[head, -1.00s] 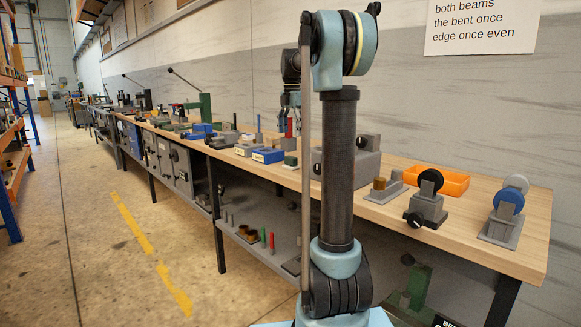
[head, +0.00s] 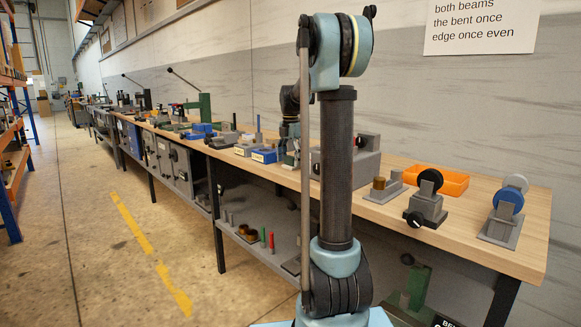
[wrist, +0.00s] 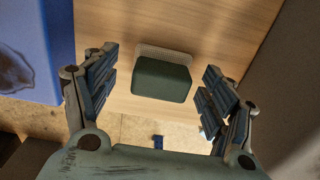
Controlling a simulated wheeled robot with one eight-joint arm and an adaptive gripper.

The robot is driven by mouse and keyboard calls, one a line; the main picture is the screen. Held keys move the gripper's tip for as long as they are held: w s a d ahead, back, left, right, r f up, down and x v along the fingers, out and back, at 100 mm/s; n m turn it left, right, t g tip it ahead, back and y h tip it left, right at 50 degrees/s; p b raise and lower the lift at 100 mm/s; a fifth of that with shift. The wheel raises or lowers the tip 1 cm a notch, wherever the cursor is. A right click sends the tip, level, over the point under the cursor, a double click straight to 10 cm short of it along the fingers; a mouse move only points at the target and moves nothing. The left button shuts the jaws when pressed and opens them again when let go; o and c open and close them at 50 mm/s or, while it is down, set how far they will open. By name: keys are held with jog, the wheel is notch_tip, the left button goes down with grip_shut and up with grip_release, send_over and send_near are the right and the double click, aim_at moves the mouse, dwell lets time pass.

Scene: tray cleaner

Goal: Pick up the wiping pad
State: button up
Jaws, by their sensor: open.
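The wiping pad (wrist: 162,80) shows in the wrist view as a dark green block with a pale mesh edge along its far side. It lies on the wooden bench top (wrist: 125,25) near the front edge. My gripper (wrist: 160,76) is open, with one finger on either side of the pad and visible gaps between. No finger clearly touches it. In the head view my gripper (head: 291,148) is low over the bench, partly behind my arm, and the pad is mostly hidden there.
A blue tray (wrist: 35,50) stands close to the left finger in the wrist view. A grey block (wrist: 292,90) rises on the right. Beyond the bench edge, the floor lies below. An orange tray (head: 455,182) and grey fixtures stand farther right in the head view.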

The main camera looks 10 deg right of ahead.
jog(key=shift+f, duration=0.3)
jog(key=shift+c, duration=0.3)
jog(key=c, duration=1.2)
jog(key=shift+r, duration=0.15)
notch_tip(320, 180, up, 10)
jog(key=shift+f, duration=0.1)
